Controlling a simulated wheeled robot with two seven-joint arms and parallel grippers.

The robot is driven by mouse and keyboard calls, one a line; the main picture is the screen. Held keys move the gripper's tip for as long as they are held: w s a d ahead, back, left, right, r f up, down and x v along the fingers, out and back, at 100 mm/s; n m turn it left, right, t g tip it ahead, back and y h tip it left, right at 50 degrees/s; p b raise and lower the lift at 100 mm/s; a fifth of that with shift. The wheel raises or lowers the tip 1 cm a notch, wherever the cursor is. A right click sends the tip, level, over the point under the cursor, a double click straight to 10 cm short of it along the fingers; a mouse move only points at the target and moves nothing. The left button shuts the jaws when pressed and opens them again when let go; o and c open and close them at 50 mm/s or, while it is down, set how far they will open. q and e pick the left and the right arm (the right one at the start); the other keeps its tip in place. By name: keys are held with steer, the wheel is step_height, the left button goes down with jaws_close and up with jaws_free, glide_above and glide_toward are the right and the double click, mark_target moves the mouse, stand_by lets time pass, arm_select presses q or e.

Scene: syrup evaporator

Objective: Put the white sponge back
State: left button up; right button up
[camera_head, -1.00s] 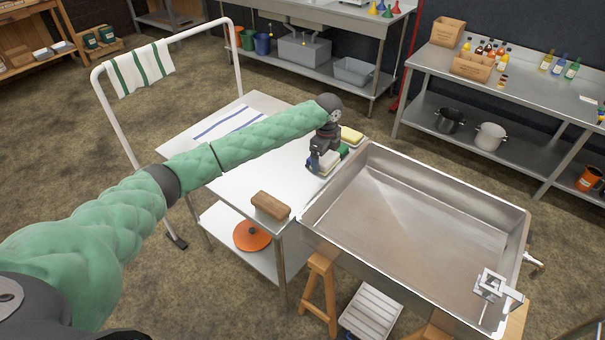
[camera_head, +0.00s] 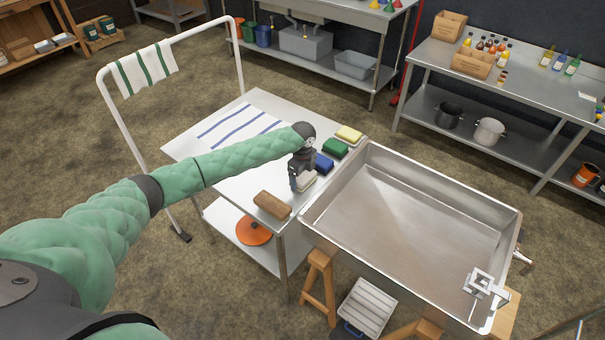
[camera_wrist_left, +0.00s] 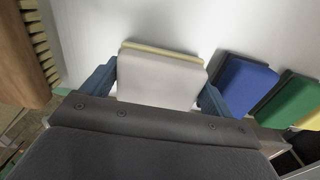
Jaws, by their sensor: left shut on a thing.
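The white sponge (camera_wrist_left: 160,80) is between the two blue fingers of my left gripper (camera_wrist_left: 158,92) in the left wrist view, and the gripper is shut on it. In the head view the white sponge (camera_head: 306,183) shows under my left gripper (camera_head: 299,182), at the right edge of the white-topped table (camera_head: 235,170). It lies in line between the wooden brush and the blue sponge. Whether it touches the tabletop is hard to tell. My right gripper is not in view.
A blue sponge (camera_head: 323,163), a green sponge (camera_head: 335,147) and a yellow sponge (camera_head: 349,134) lie behind it along the table edge. A wooden brush (camera_head: 272,205) lies in front. The steel evaporator pan (camera_head: 415,235) stands to the right. A striped towel (camera_head: 240,122) covers the table's back.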

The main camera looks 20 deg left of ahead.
mark_target(303, 174)
arm_select(q)
steer(key=shift+f, duration=0.3)
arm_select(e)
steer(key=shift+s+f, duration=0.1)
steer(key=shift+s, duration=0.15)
arm_select(q)
steer(key=o, duration=0.8)
steer(key=shift+f, duration=0.1)
steer(key=shift+c, duration=0.2)
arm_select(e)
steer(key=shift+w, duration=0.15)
arm_select(q)
steer(key=shift+r, duration=0.3)
step_height(303, 174, up, 11)
steer(key=b, duration=0.4)
steer(key=shift+f, duration=0.15)
steer(key=shift+r, duration=0.55)
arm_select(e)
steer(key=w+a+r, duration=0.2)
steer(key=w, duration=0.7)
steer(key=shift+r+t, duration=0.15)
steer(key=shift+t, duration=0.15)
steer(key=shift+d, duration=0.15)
